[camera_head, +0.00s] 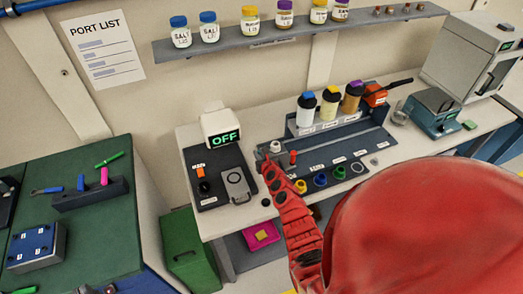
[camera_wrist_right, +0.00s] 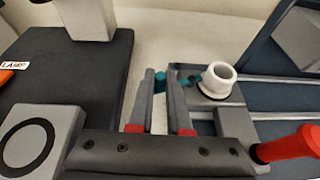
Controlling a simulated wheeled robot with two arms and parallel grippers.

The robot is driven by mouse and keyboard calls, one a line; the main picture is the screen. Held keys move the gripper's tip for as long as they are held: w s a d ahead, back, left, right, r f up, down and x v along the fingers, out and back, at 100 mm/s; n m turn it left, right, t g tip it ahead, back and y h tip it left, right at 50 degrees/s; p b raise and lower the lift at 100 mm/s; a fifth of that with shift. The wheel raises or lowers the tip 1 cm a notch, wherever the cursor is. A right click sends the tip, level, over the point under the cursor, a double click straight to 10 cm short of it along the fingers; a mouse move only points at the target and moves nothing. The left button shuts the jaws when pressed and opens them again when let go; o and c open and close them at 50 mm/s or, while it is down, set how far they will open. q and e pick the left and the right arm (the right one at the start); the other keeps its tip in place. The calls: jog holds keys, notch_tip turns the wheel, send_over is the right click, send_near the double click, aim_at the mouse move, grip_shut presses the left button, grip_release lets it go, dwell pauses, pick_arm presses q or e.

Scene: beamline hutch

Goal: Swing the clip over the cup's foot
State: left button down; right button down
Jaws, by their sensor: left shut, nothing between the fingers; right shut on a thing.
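The white cup (camera_wrist_right: 218,78) stands upright on a grey block, its round mouth facing up; in the head view it is a small white shape (camera_head: 275,147). A teal piece (camera_wrist_right: 160,82), which looks like the clip's end, lies just left of the cup. My right gripper (camera_wrist_right: 159,90) is shut on it, its fingers hiding most of it; in the head view this gripper (camera_head: 267,163) is beside the cup at the dark rail's left end. What looks like my left gripper (camera_head: 97,289) barely shows at the bottom edge, shut and empty, far from the bench.
A dark plate (camera_head: 213,178) with a grey box and an OFF display (camera_head: 221,129) stands to the left. Several bottles (camera_head: 329,103) stand on a rack behind the rail. Coloured rings (camera_head: 320,179) lie in front.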

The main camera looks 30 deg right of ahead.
jog(key=shift+a+f+p, duration=0.2)
jog(key=shift+a+p, duration=0.1)
jog(key=shift+a, duration=0.2)
jog(key=shift+w+d+r+m+g+h+p, duration=0.3)
jog(key=shift+m+h, duration=0.2)
jog(key=shift+h, duration=0.2)
jog(key=shift+w+d+r+m+h, duration=0.15)
jog(key=shift+w+m+h, duration=0.15)
jog(key=shift+m+h, duration=0.4)
jog(key=shift+w+d+r+m+g+h, duration=0.1)
jog(key=shift+w+m+g+h, duration=0.3)
jog(key=shift+h, duration=0.1)
jog(key=shift+w+m+g+h, duration=0.15)
jog(key=shift+m+g+h, duration=0.15)
jog(key=shift+m+h, duration=0.1)
jog(key=shift+d+r+m+g+h+b, duration=0.15)
jog(key=shift+r+m+g+h+b, duration=0.1)
jog(key=shift+m+g+h+b, duration=0.25)
jog(key=c, duration=0.9)
grip_release()
jog(key=shift+o, duration=0.2)
jog(key=shift+f, duration=0.15)
